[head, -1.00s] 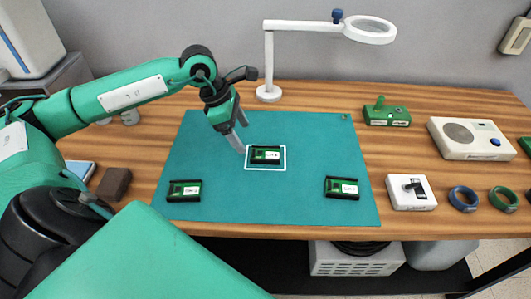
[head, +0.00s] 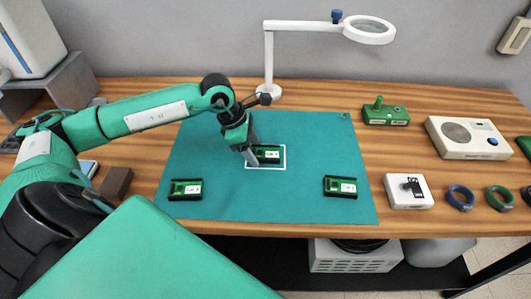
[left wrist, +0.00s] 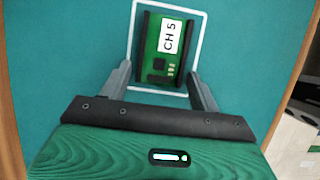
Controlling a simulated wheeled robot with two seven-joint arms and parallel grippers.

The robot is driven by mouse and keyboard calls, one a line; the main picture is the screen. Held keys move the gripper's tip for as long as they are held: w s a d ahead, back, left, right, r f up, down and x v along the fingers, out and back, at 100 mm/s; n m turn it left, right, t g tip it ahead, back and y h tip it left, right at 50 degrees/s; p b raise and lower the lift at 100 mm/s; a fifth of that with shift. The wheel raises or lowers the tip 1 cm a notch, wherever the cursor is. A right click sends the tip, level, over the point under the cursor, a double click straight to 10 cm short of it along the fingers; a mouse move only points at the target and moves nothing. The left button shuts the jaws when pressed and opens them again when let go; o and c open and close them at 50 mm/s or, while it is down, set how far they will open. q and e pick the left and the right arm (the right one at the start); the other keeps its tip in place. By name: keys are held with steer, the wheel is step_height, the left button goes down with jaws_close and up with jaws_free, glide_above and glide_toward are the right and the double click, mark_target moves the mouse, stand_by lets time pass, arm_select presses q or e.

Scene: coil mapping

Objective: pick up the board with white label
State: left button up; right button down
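A green board (head: 267,155) in a dark frame, with a white label, lies inside a white square outline at the middle of the teal mat (head: 300,205). In the left wrist view the board (left wrist: 161,67) carries a label reading "CH 5". My left gripper (head: 251,160) is at the board's left end and hides part of it in the head view. In the wrist view its two fingers (left wrist: 158,75) are spread, one on each side of the board's near end, with nothing held. Their height over the mat is unclear. My right gripper is not in view.
Two similar boards with white labels lie at the mat's front left (head: 186,189) and front right (head: 340,187). A magnifier lamp (head: 269,60) stands behind the mat. A white device (head: 409,190) and blue and green rings stand right of it. The mat between the boards is clear.

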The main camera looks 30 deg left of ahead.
arm_select(q)
steer(key=c, duration=0.8)
steer(key=shift+r, duration=0.15)
